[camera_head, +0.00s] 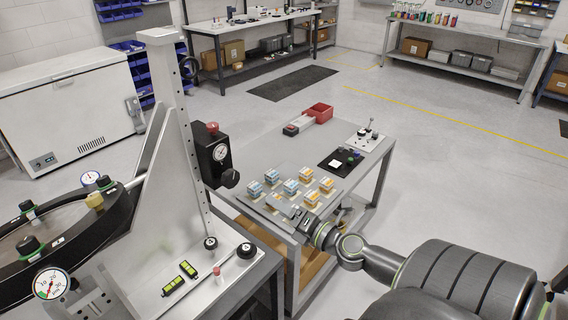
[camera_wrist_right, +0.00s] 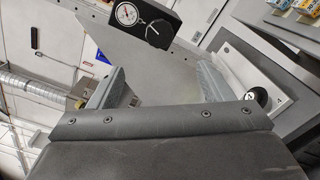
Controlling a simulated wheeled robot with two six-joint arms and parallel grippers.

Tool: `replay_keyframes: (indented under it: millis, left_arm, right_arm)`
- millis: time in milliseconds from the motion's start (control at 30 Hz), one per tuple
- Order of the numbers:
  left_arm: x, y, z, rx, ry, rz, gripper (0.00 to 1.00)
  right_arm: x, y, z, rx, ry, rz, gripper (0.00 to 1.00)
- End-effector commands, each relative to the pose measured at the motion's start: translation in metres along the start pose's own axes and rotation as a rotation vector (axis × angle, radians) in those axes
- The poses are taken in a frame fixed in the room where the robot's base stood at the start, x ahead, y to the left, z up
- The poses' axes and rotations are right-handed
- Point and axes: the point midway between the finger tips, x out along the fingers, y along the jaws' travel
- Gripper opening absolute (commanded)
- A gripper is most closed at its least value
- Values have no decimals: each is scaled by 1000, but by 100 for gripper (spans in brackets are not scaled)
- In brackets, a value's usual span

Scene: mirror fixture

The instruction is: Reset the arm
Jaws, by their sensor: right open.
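My right arm comes in from the lower right in the head view. Its gripper (camera_head: 286,209) is over the near edge of the small grey table (camera_head: 262,152), beside several small blue-and-white and orange-and-white boxes (camera_head: 290,187). In the right wrist view the two fingers of this gripper (camera_wrist_right: 160,82) stand wide apart with nothing between them. Beyond them is the pale upright plate of the fixture (camera_wrist_right: 165,70), with a black dial gauge unit (camera_wrist_right: 140,20). My left gripper is in neither view.
The fixture's upright (camera_head: 178,130) and black ring (camera_head: 75,225) with gauges fill the left. A white chest freezer (camera_head: 65,105) stands behind. Open floor lies right.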

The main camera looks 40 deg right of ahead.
Motion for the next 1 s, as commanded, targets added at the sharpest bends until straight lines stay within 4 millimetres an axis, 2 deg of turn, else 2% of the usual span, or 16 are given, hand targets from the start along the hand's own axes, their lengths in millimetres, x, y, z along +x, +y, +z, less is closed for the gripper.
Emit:
replay_keyframes:
  millis: [667, 767, 833, 1000]
  left_arm:
    - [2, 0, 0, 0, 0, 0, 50]
    - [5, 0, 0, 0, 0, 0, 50]
    - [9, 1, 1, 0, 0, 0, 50]
    - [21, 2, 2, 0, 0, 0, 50]
  right_arm:
    - [-2, -2, 0, -13, -1, -4, 73]
    - [-2, -20, -4, -106, -4, -30, 73]
    - [-2, -44, -8, -246, -3, -65, 73]
    - [-12, -128, -33, -751, 67, -197, 73]
